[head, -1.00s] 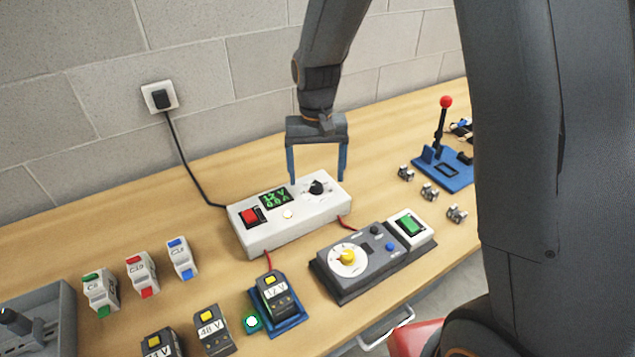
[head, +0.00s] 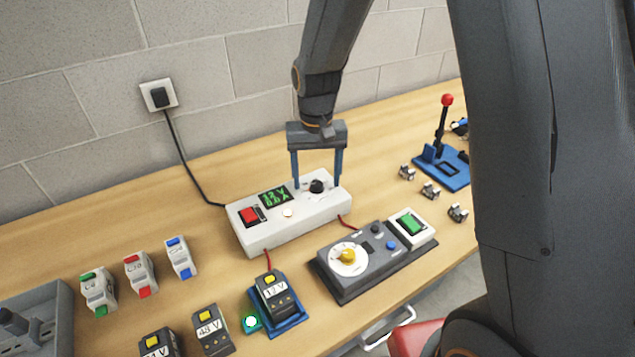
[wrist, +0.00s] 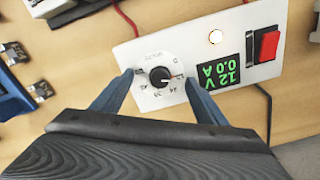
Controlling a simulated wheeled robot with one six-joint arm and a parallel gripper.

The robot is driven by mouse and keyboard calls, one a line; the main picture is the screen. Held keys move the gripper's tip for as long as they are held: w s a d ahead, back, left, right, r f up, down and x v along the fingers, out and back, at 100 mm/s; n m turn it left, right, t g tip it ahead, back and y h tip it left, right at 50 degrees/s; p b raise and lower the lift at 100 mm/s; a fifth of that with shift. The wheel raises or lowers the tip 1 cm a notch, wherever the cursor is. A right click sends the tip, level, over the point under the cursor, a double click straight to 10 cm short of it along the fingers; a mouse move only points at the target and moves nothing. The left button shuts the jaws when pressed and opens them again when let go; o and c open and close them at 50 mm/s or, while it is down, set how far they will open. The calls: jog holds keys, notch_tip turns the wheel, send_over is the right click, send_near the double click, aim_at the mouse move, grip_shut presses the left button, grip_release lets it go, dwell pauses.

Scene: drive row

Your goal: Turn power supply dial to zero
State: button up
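The power supply (head: 270,238) is a white box on the bench with a red switch (head: 249,215), a green display (head: 275,196) and a black dial (head: 317,186). In the wrist view the display (wrist: 220,80) reads 12 V and 0.0 A, and a small lamp (wrist: 215,37) glows. The dial (wrist: 160,76) has a white pointer line turned toward the display side of its scale. My gripper (head: 318,183) is open above the dial, pointing down. In the wrist view its fingers (wrist: 160,78) stand on either side of the dial, apart from it.
A grey controller with a yellow knob (head: 347,255) stands in front. A 12 V battery pack (head: 277,292) sits in a blue dock, with other packs to its left. A blue lever stand (head: 442,165) and small metal parts lie right. A wall plug (head: 160,97) feeds the cable.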

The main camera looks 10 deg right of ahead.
aim_at(317, 183)
jog(key=c, duration=1.3)
jog(key=n+p, duration=0.1)
jog(key=n, duration=0.2)
jog(key=shift+n, duration=0.3)
jog(key=n+p, duration=0.1)
jog(key=n, duration=0.3)
jog(key=shift+n, duration=0.3)
jog(key=o, duration=0.3)
jog(key=shift+n, duration=0.5)
jog(key=o, duration=1.5)
jog(key=shift+c, duration=0.2)
jog(key=shift+r+p, duration=2.65)
jog(key=shift+r, duration=0.9)
